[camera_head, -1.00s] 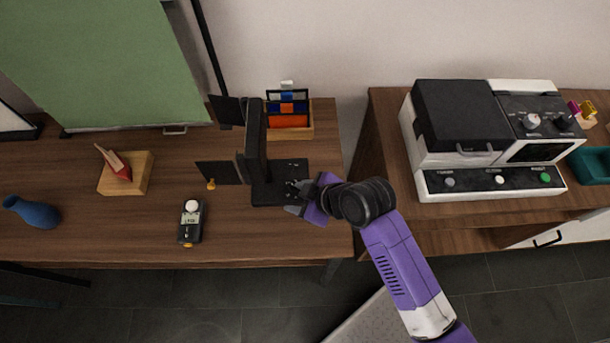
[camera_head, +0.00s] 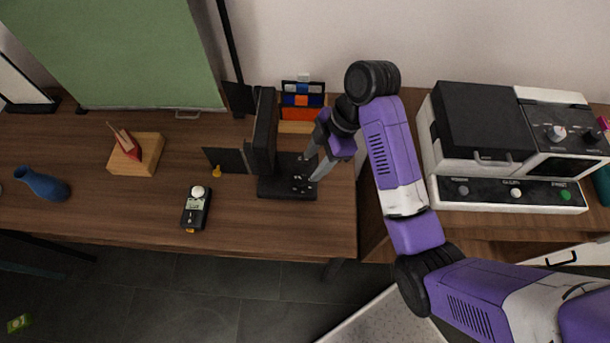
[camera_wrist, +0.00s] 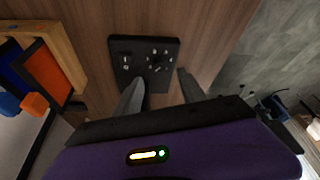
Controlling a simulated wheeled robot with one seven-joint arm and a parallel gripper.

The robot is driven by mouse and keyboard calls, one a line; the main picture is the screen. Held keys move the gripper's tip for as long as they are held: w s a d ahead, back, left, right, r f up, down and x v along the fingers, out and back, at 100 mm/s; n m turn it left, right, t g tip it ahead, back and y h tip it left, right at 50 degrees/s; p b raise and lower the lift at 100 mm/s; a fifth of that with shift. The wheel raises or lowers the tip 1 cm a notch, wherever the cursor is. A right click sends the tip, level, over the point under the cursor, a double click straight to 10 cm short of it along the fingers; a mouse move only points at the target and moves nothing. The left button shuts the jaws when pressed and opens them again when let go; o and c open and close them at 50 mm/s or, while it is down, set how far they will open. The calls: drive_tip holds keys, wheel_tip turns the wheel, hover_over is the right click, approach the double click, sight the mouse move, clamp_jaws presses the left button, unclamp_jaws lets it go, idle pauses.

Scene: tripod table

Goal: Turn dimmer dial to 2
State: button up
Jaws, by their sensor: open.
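A black lamp-like device (camera_head: 265,135) stands on the wooden table, its flat base (camera_head: 275,190) carrying small controls. In the wrist view, the base's black panel (camera_wrist: 143,45) shows an I/O switch (camera_wrist: 125,62) at left and the dimmer dial (camera_wrist: 157,60) at right, ringed by small white marks. The dial's setting is too small to read. My gripper (camera_head: 312,167) is open and empty, over the right side of the base. In the wrist view its two fingers (camera_wrist: 160,85) reach toward the panel, one on each side of the dial's column; I cannot tell whether they touch anything.
A wooden organiser (camera_head: 297,127) with blue and orange items stands behind the base. A white and black machine (camera_head: 500,145) stands on the right table.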

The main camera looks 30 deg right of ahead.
sight(302, 180)
drive_tip(key=shift+b+x, duration=1.85)
drive_tip(key=shift+x, duration=1.65)
clamp_jaws()
